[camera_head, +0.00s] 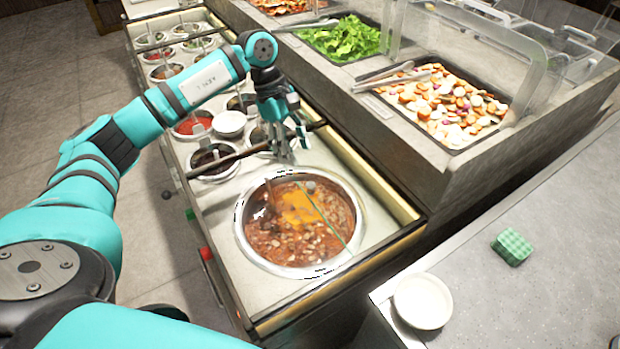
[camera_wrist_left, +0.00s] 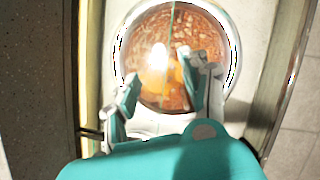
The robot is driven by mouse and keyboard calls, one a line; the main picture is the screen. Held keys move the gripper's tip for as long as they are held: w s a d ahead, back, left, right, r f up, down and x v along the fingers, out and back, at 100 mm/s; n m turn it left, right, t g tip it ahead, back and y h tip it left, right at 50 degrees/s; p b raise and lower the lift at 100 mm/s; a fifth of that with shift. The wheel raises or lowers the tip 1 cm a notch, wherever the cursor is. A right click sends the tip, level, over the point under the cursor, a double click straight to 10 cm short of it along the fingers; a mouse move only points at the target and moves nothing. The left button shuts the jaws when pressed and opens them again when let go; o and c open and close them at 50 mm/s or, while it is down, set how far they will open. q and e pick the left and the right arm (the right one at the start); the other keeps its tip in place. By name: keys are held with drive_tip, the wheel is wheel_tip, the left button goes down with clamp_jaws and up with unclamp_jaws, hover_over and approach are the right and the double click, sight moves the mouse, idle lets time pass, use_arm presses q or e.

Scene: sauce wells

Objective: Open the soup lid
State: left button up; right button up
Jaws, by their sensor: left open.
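The round soup well (camera_head: 244,238) has a metal rim and holds reddish-brown soup with an orange patch. A thin green line crosses the soup, and a small grey knob (camera_head: 310,187) shows near the back; they look like parts of a clear lid lying over the well. The lid's outline is hard to make out. My left gripper (camera_head: 292,146) is open and empty, just behind the well. In the left wrist view, its spread fingers (camera_wrist_left: 160,92) overlap the near part of the soup well (camera_wrist_left: 234,62), with bright glare between them. My right gripper is out of view.
A dark bar (camera_head: 228,160) crosses the counter behind the well, close to my gripper. Small sauce wells lie beyond it. Salad trays stand at the right behind clear guards. A white bowl (camera_head: 423,301) and a green sponge (camera_head: 512,247) sit on the grey counter at right.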

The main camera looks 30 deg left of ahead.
sight(310, 184)
use_arm(q)
drive_tip(key=p+x, duration=0.2)
drive_tip(key=x, duration=0.8)
drive_tip(key=shift+d, duration=0.1)
clamp_jaws()
